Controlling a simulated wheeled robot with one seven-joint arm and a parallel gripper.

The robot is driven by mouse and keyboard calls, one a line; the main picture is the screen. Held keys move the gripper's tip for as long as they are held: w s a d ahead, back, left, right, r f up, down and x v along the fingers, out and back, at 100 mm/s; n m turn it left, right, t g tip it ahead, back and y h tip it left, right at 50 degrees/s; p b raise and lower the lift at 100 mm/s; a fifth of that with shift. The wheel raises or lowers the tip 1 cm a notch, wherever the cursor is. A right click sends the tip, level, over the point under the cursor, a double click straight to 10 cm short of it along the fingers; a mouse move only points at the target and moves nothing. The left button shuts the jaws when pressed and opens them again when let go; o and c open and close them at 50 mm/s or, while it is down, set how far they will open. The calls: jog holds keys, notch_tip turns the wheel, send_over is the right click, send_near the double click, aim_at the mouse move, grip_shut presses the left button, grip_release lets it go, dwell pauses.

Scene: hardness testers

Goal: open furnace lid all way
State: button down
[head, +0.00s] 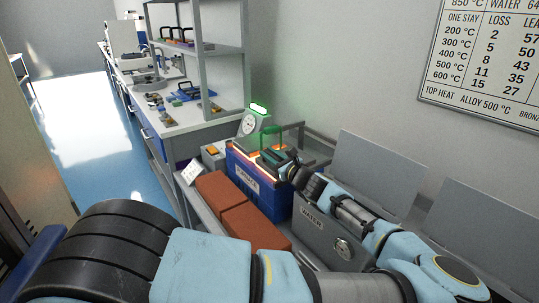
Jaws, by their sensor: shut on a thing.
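The furnace (248,183) is a blue box with a white label on its front, standing on the bench in the middle of the head view. Its top is partly hidden by my gripper, so I cannot tell how far its lid is raised. A green-tinted upright handle shape (271,134) stands at the back of the furnace top. My gripper (278,160) reaches in from the right over the furnace top. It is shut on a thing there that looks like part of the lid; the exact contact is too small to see.
A grey tank (313,220) marked WATER, with a round gauge, stands right of the furnace under my arm. Red-brown bricks (226,205) lie in front of the furnace. A dial box with a lit green lamp (258,108) stands behind. Grey upright panels (375,172) rise at right.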

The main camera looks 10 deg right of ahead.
aim_at(311, 161)
jog(key=w+d+b, duration=0.1)
jog(key=d, duration=0.1)
jog(key=w+d+b, duration=0.1)
jog(key=d, duration=0.1)
jog(key=w+d+b, duration=0.1)
jog(key=d, duration=0.2)
jog(key=shift+w+d+f, duration=0.1)
jog(key=shift+w+f, duration=0.05)
jog(key=shift+w, duration=0.05)
jog(key=shift+d, duration=0.2)
jog(key=c, duration=0.8)
grip_release()
jog(key=shift+o, duration=0.2)
jog(key=b+v, duration=0.2)
jog(key=v, duration=0.8)
jog(key=shift+s+d, duration=0.15)
jog(key=shift+s, duration=0.15)
